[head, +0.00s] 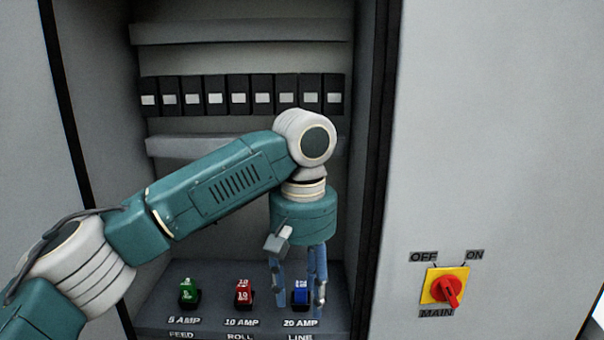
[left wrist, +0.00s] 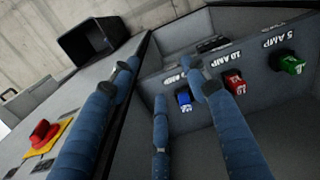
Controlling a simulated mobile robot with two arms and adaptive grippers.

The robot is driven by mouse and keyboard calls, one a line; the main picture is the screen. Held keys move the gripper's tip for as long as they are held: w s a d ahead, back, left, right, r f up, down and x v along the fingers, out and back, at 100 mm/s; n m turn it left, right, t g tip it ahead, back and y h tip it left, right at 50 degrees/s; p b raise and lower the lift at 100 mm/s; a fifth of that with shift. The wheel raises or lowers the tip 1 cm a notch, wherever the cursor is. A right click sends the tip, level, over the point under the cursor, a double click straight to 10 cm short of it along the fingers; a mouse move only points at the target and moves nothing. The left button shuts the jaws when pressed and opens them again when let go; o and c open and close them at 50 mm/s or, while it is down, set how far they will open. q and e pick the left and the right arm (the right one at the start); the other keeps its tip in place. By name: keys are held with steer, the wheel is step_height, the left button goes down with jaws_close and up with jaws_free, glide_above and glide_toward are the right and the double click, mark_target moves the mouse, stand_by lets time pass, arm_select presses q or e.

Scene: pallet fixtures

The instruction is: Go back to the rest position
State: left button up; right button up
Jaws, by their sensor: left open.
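My left gripper (head: 300,300) hangs down inside the open cabinet, over the right end of its lower ledge. Its blue fingers are spread and open. In the head view they stand around the blue fuse (head: 300,293) marked 20 AMP LINE. In the left wrist view the blue fuse (left wrist: 184,97) sits in its holder, and the fingers (left wrist: 160,75) are apart with nothing gripped. I cannot tell whether a finger touches the fuse. My right gripper is in neither view.
A red fuse (head: 243,291) and a green fuse (head: 188,291) stand upright to the left. A row of black breakers (head: 240,96) is behind my arm. The cabinet's right edge (head: 378,170) is close. A red main switch (head: 448,288) is on the right panel. A dark bin (left wrist: 92,48) shows beyond.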

arm_select(q)
steer(key=s+d+f+m+h, duration=0.3)
steer(key=s+f, duration=0.2)
steer(key=f, duration=0.7)
steer(key=s+d+f+m+h, duration=0.2)
steer(key=s+d+f, duration=0.15)
steer(key=f, duration=0.85)
steer(key=s+a+f+n+t+y, duration=0.1)
steer(key=s+a+f+y, duration=0.1)
steer(key=s+a+f, duration=0.5)
steer(key=s+a+t+y, duration=0.1)
steer(key=s+a, duration=0.4)
steer(key=a, duration=0.6)
steer(key=s+a+f+n+t+y, duration=0.15)
steer(key=s+a+f, duration=0.3)
steer(key=a, duration=0.55)
step_height(320, 180, down, 29)
steer(key=s+m+g+b, duration=0.1)
steer(key=s+b, duration=0.1)
steer(key=b, duration=0.1)
steer(key=s+a+f+g+b, duration=0.1)
steer(key=s+a+f+b, duration=0.1)
steer(key=s+f, duration=1.5)
step_height(320, 180, down, 2)
steer(key=shift+s+f+b, duration=0.15)
steer(key=shift+s+b, duration=0.15)
steer(key=shift+b, duration=0.25)
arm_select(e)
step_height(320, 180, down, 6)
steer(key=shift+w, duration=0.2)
